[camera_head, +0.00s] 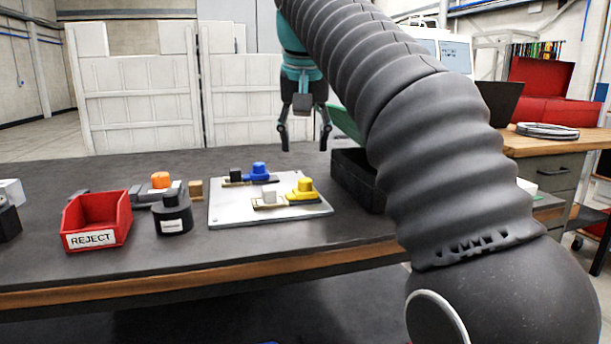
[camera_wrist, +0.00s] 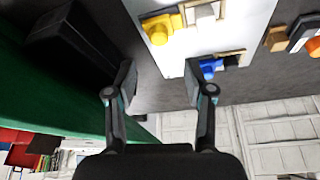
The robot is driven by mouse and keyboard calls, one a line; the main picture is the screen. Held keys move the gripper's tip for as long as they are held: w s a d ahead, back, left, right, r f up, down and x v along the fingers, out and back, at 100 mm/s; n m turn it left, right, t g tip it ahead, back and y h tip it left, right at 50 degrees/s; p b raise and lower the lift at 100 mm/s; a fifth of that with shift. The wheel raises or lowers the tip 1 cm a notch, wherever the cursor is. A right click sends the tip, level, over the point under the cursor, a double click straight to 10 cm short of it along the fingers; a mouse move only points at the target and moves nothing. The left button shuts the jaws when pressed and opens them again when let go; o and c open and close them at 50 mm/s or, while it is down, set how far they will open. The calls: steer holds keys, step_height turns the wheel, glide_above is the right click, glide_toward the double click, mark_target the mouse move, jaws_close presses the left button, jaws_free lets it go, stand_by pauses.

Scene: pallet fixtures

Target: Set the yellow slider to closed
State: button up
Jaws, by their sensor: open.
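The yellow slider (camera_head: 302,190) stands at the right end of its track on a white board (camera_head: 225,213) on the table, with a pale block (camera_head: 269,195) to its left. A blue slider (camera_head: 259,171) sits on a second track behind it, with a dark block to its left. My gripper (camera_head: 304,140) is open and empty, above and behind the board. In the wrist view my gripper's fingers (camera_wrist: 158,85) are apart, and the yellow slider (camera_wrist: 158,30) and blue slider (camera_wrist: 210,68) show beyond them, touched by neither finger.
A red REJECT bin (camera_head: 97,222), a dark labelled jar (camera_head: 172,212) and an orange-topped item (camera_head: 161,181) stand left of the board. A black box (camera_head: 357,180) stands close to its right. Bare table lies in front of the board.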

mark_target(305, 180)
steer(key=b+x, duration=0.1)
steer(key=x, duration=0.7)
steer(key=shift+w+f, duration=0.15)
steer(key=shift+f, duration=0.2)
jaws_close()
